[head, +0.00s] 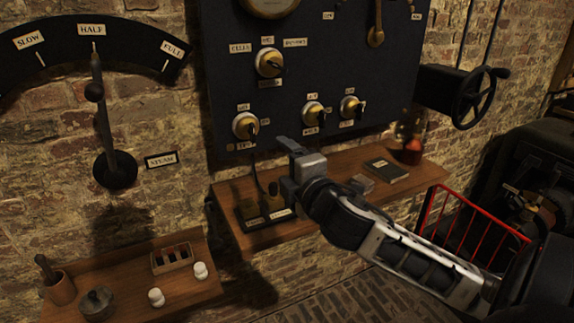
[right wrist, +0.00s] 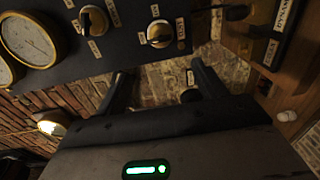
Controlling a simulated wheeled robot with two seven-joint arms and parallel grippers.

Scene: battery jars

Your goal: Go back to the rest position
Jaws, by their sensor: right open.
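My right gripper (head: 286,165) is in front of the wooden shelf below the dark control panel (head: 330,80) in the head view. Its fingers (right wrist: 160,90) are spread apart and empty in the right wrist view, with brick wall showing between them. The right arm reaches in from the lower right. My left gripper is not in the head view.
The wooden shelf (head: 410,185) carries a dark book (head: 386,171), a red flask (head: 412,150) and small dark switches (head: 250,212). A lower shelf (head: 200,290) holds white knobs, a mortar and a small box. A red railing (head: 470,225) stands right. A steam lever (head: 103,130) is on the left.

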